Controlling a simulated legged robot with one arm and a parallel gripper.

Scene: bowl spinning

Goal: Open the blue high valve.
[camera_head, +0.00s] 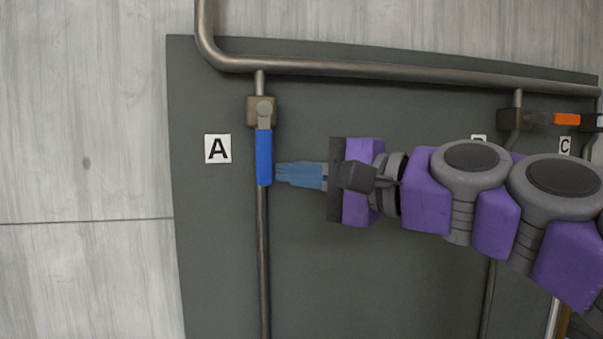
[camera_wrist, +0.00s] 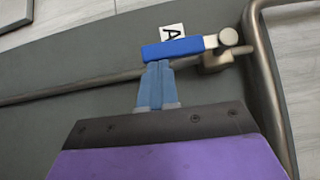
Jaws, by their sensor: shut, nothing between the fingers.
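The blue valve handle (camera_head: 264,158) hangs straight down from its brass-coloured valve body (camera_head: 261,110), in line with the vertical pipe (camera_head: 263,260). It is beside the label A (camera_head: 217,148). My gripper (camera_head: 278,173) comes in from the right, its light blue fingers together and empty. The tips are at the right edge of the handle's lower half. In the wrist view the handle (camera_wrist: 173,49) lies across the picture, just beyond the fingertips (camera_wrist: 159,63). I cannot tell whether the tips touch it.
A thick grey pipe (camera_head: 380,71) runs along the top of the dark panel (camera_head: 340,290). An orange valve handle (camera_head: 566,119) is at the far right, near the label C (camera_head: 565,145). Another label is mostly hidden behind my arm.

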